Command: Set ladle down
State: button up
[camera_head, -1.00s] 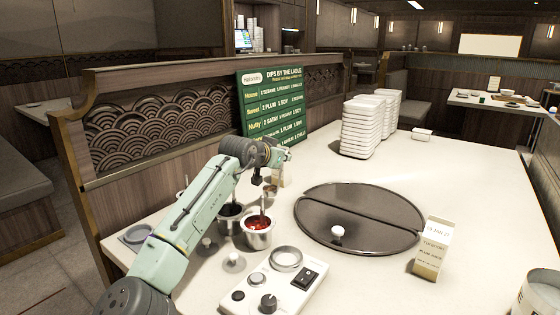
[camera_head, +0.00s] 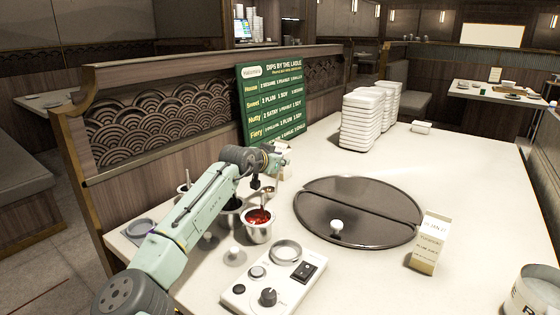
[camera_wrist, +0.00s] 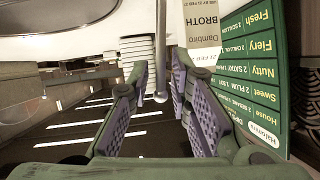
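A metal well of red sauce (camera_head: 257,230) stands on the counter in front of my arm. A ladle (camera_head: 263,197) stands in it with its handle pointing up. My gripper (camera_head: 279,158) is above and just behind this well. In the wrist view, the purple-padded fingers of my gripper (camera_wrist: 160,75) are spread apart. A thin rod with a ball end (camera_wrist: 160,96), seemingly a ladle handle, shows between them with gaps on both sides. A dark well (camera_head: 230,216) sits to the left, partly hidden by my arm. Another handle (camera_head: 187,178) rises behind my arm.
A broth carton (camera_wrist: 201,30) is close beyond my gripper. A green menu board (camera_head: 271,105) and stacked white dishes (camera_head: 361,125) stand behind.

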jog(key=shift+o, duration=1)
